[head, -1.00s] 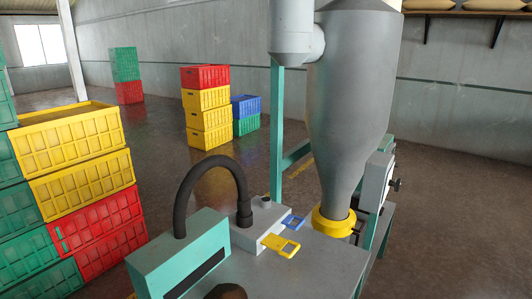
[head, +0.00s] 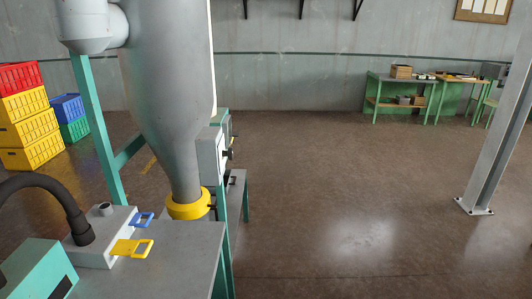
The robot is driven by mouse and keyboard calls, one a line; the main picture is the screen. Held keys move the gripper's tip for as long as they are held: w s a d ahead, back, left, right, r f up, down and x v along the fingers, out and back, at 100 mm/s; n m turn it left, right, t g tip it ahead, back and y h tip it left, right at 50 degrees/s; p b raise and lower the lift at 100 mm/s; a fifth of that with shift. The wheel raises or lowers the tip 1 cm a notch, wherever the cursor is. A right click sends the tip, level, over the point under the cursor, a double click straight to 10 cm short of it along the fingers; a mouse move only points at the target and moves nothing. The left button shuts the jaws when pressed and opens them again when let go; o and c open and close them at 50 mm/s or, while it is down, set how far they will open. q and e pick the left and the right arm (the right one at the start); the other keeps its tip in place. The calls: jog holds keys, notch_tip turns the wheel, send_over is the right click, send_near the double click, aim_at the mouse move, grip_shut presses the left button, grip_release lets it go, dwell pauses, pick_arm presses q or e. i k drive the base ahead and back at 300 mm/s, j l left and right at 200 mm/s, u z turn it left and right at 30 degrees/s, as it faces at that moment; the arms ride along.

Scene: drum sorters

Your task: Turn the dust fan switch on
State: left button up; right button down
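A grey cyclone hopper (head: 172,90) with a yellow collar (head: 188,205) stands over the grey machine table at the left of the head view. A light grey box (head: 211,156) is mounted on its right side, seen nearly edge-on, with a dark knob (head: 229,154) sticking out to the right. I cannot tell whether this knob is the dust fan switch; the box's front face is hidden. Neither of my grippers is in view.
The machine table (head: 175,262) carries a yellow slide handle (head: 131,248), a blue one (head: 143,219) and a black hose (head: 60,200). Stacked crates (head: 28,125) stand at far left. Open floor (head: 350,200) lies right, with a steel post (head: 498,140) and green workbenches (head: 400,83) beyond.

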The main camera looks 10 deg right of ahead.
aim_at(229, 154)
jog(key=i+l+u, duration=0.1)
jog(key=l, duration=0.35)
jog(key=i+l+u, duration=0.1)
jog(key=i+l, duration=0.15)
jog(key=l, duration=0.15)
jog(key=i+l+u, duration=0.1)
jog(key=l, duration=0.35)
jog(key=i+l+u, duration=0.1)
jog(key=l, duration=0.4)
jog(key=i+l+u, duration=0.1)
jog(key=l, duration=0.35)
jog(key=i+l+u, duration=0.1)
jog(key=l, duration=0.4)
jog(key=i, duration=0.05)
